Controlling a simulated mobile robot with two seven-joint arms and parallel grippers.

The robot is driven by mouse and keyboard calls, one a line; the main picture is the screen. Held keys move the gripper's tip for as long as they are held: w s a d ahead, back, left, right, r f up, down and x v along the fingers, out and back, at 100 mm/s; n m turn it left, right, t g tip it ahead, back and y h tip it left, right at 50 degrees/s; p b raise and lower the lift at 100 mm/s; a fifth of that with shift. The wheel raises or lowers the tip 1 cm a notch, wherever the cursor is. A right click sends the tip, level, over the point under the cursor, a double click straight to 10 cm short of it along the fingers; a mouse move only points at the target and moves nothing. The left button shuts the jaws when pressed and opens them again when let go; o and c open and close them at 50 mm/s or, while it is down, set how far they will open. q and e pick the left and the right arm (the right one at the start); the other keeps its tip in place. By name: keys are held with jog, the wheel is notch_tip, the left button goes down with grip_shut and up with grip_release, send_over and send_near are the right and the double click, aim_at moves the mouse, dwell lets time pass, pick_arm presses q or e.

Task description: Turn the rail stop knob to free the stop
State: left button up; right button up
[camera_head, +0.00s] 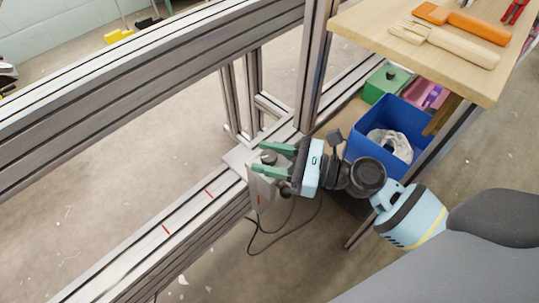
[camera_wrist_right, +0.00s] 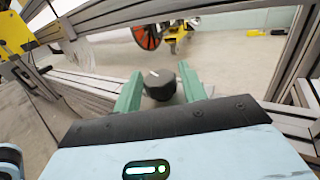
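The rail stop knob (camera_head: 268,158) is small and black and sits on the grey rail stop (camera_head: 262,188) at the right end of the lower rail. My right gripper (camera_head: 259,157) is open, with its two green fingers on either side of the knob. In the right wrist view the knob (camera_wrist_right: 160,85) lies between the spread fingers, closer to the left finger. A gap shows beside the right finger. I cannot tell whether the left finger touches the knob. My left gripper is in neither view.
The lower rail (camera_head: 150,250) carries red marks. An upright post (camera_head: 313,60) stands behind the knob. To the right are a wooden table (camera_head: 390,50) with tools, a blue bin (camera_head: 384,115) and a green box (camera_head: 387,82). A dark cable hangs below my right gripper.

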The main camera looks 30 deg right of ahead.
jog(key=shift+o, duration=0.9)
jog(key=v, duration=0.8)
jog(key=shift+p, duration=0.4)
